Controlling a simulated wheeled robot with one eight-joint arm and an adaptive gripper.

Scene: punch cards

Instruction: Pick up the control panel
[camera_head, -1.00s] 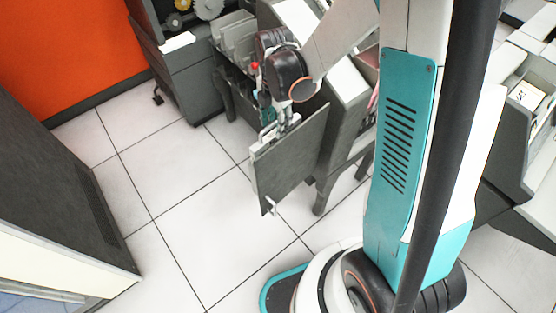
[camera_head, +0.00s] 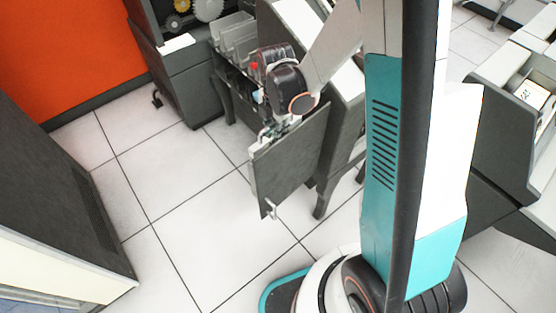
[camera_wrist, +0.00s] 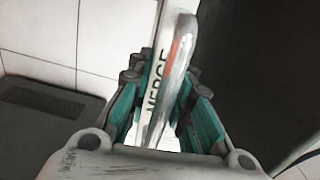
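The control panel (camera_head: 292,160) is a flat dark grey board with a light edge. In the head view it hangs upright and slightly tilted above the floor tiles, with a small metal handle at its lower corner. My gripper (camera_head: 276,134) is at its top edge. In the wrist view the teal fingers of my gripper (camera_wrist: 168,118) sit on both sides of a pale edge strip marked "MERGE" and a metal bar of the control panel (camera_wrist: 160,85). The gripper is shut on this edge. The exact finger contact is partly hidden.
A grey machine (camera_head: 340,110) on legs stands just right of and behind the panel. A rack of grey trays (camera_head: 235,40) is behind the gripper. A dark cabinet (camera_head: 60,190) stands at left. White floor (camera_head: 200,210) between is clear.

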